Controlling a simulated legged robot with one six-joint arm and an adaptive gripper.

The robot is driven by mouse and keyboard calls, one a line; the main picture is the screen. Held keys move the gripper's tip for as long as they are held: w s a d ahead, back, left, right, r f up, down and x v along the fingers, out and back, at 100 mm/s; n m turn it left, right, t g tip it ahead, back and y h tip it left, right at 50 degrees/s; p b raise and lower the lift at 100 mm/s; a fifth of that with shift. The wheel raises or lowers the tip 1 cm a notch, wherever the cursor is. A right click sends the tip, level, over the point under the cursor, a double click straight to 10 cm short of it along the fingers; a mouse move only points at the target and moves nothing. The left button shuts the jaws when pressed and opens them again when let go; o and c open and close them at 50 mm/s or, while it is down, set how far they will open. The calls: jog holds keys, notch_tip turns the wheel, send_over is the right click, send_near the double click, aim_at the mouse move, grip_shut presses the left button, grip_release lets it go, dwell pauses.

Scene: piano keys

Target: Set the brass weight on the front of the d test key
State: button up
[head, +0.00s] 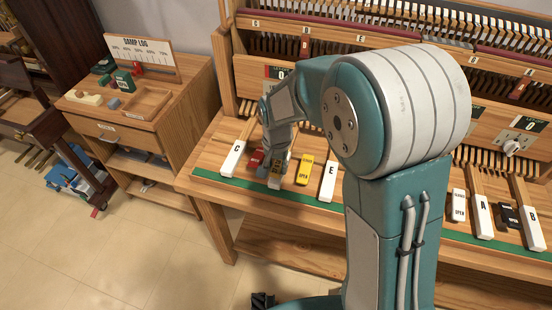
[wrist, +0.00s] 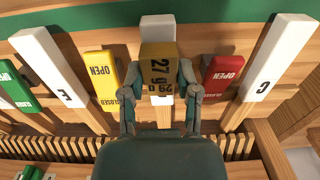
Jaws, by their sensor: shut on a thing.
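The brass weight (wrist: 158,58), a yellow-brown block marked 27 g, is between the two fingers of my gripper (wrist: 158,82) in the wrist view. The fingers are shut on its sides. The weight is over a white key (wrist: 158,28) between the keys marked E (wrist: 50,65) and C (wrist: 270,65). This key's letter is hidden, but its place fits the d test key. Its front end shows beyond the weight. I cannot tell whether the weight touches the key. In the head view, my gripper (head: 277,168) is low over the same key, its front (head: 274,183) just showing.
A red tab (wrist: 222,72) and a yellow OPEN tab (wrist: 101,73) stand close on either side of my gripper. A green strip (head: 225,183) runs along the bench front. A side table (head: 190,90) with a tray and small blocks stands left.

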aim_at(276, 167)
jog(key=shift+f, duration=0.5)
jog(key=shift+f, duration=0.75)
dwell(0.6)
jog(key=o, duration=1)
notch_tip(276, 167, up, 12)
jog(key=shift+a+f, duration=0.1)
jog(key=s+d+r+n+t, duration=0.1)
jog(key=s+d+r+t, duration=0.1)
jog(key=s, duration=0.4)
jog(key=s+d+r+n+t, duration=0.1)
jog(key=s+d+r, duration=0.3)
jog(key=s+d, duration=0.2)
jog(key=s+d+r+n+t, duration=0.2)
jog(key=s+d+r, duration=0.2)
jog(key=s, duration=0.4)
jog(key=shift+d+t, duration=0.2)
jog(key=shift+t, duration=0.1)
